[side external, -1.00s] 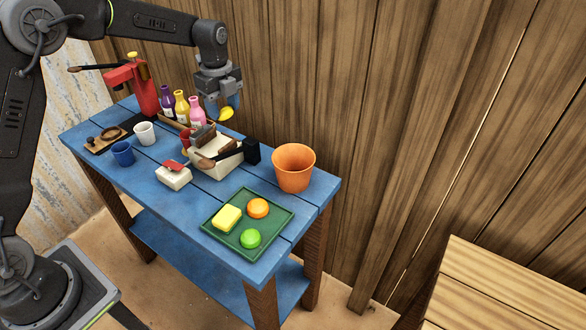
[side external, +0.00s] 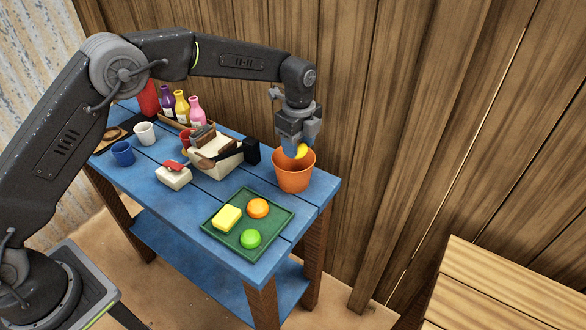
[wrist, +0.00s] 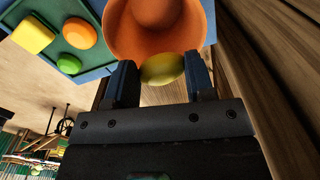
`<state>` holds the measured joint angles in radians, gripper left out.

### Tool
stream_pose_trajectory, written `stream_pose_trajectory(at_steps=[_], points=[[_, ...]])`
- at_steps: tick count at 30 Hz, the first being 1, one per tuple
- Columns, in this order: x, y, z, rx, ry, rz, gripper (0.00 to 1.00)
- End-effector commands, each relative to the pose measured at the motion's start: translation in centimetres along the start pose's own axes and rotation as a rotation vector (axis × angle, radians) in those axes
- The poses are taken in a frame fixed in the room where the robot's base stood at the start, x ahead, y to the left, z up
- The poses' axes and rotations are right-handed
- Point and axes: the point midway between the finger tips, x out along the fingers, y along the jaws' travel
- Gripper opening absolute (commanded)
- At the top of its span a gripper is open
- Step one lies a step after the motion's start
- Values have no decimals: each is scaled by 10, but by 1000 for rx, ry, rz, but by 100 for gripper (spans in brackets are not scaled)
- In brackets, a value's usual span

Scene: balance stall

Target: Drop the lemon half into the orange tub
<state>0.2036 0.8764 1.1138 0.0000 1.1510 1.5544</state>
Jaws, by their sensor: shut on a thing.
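The lemon half (side external: 301,151) is a small yellow piece held between the fingers of my gripper (side external: 296,148). The orange tub (side external: 293,179) stands upright at the far right corner of the blue table. In the side view the lemon half is at the height of the tub's rim, over its opening or just behind it; I cannot tell exactly. In the wrist view the lemon half (wrist: 162,68) sits between the two blue fingertips (wrist: 160,82), overlapping the near rim of the tub (wrist: 120,35). My gripper is shut on the lemon half.
A green tray (side external: 222,238) with a yellow block, an orange piece and a green piece lies in front of the tub. A cream box (side external: 215,160) with tools stands left of it. Bottles (side external: 181,108) and cups are farther left. A plank wall (side external: 400,100) rises close behind.

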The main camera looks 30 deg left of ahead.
Motion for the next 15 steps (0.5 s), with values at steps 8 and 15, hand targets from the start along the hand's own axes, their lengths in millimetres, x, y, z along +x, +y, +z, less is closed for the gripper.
stream_pose_trajectory(at_steps=[8,15], points=[[21,0,0,0,0,1,27],[24,0,0,0,0,0,27]])
